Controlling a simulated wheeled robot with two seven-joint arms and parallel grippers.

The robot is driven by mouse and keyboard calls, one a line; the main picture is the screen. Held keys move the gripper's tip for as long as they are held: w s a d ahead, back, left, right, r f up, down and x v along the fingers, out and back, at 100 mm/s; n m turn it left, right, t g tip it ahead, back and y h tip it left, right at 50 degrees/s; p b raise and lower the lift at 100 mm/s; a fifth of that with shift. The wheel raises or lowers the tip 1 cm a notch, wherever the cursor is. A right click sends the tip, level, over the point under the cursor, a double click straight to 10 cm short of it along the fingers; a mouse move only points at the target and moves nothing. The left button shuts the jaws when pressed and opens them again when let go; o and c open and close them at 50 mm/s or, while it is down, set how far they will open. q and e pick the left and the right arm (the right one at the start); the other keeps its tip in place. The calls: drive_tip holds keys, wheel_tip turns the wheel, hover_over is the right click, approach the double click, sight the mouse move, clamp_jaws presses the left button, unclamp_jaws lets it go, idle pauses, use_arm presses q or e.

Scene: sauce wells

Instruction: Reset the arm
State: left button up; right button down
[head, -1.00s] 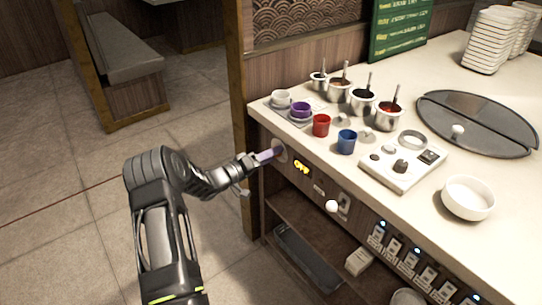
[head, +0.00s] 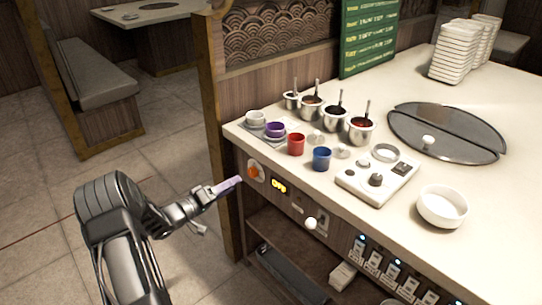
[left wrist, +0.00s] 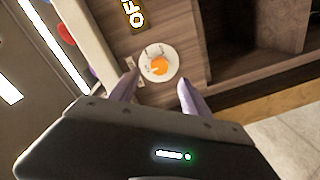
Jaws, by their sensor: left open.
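My left gripper (head: 229,186) is in front of the counter's side panel, open and empty. In the left wrist view its two pale purple fingers (left wrist: 154,88) are spread apart, with a round dial (left wrist: 172,55) beyond them. The dial is a white disc with an orange centre, and it also shows in the head view (head: 256,171), a little right of the fingertips and apart from them. An "OFF" label (left wrist: 134,12) shows near the dial; in the head view the lit yellow label (head: 279,186) is right of it. My right gripper is not in view.
On the counter (head: 390,235) stand a red cup (head: 296,145), a blue cup (head: 321,159), a purple cup (head: 275,130), sauce pots with ladles (head: 361,131), a control box (head: 368,190) and a white bowl (head: 441,208). A wooden post (head: 217,130) rises left of the dial. Open floor lies left.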

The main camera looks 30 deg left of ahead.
use_arm(q)
wheel_tip(320, 180, down, 9)
drive_tip(key=s+a+g+y, duration=0.1)
drive_tip(key=s+g+y, duration=0.15)
drive_tip(key=y, duration=0.25)
drive_tip(key=s+d+f+m+g+h+p, duration=0.1)
drive_tip(key=s+d+f+g+p, duration=0.15)
drive_tip(key=d+f, duration=0.4)
drive_tip(key=s+d+f+m+g+p, duration=0.1)
drive_tip(key=s+d+f+g+p, duration=0.15)
drive_tip(key=d, duration=0.75)
drive_tip(key=s+d+r+m+g+h+p, duration=0.1)
drive_tip(key=s+d+g+p, duration=0.1)
drive_tip(key=s+d, duration=0.5)
drive_tip(key=s+d+r+m+g+h+p, duration=0.1)
drive_tip(key=s+d+r+m+g+p, duration=0.1)
drive_tip(key=s+d, duration=0.5)
drive_tip(key=s+d+r+m+g+h+p, duration=0.1)
drive_tip(key=s+d+g, duration=0.3)
drive_tip(key=s+d, duration=0.4)
drive_tip(key=d+r+p, duration=0.1)
drive_tip(key=d, duration=0.5)
drive_tip(key=shift+d+r+m+g+h+p, duration=0.15)
drive_tip(key=shift+r+m+g+h+p, duration=0.15)
drive_tip(key=shift+g+p, duration=0.1)
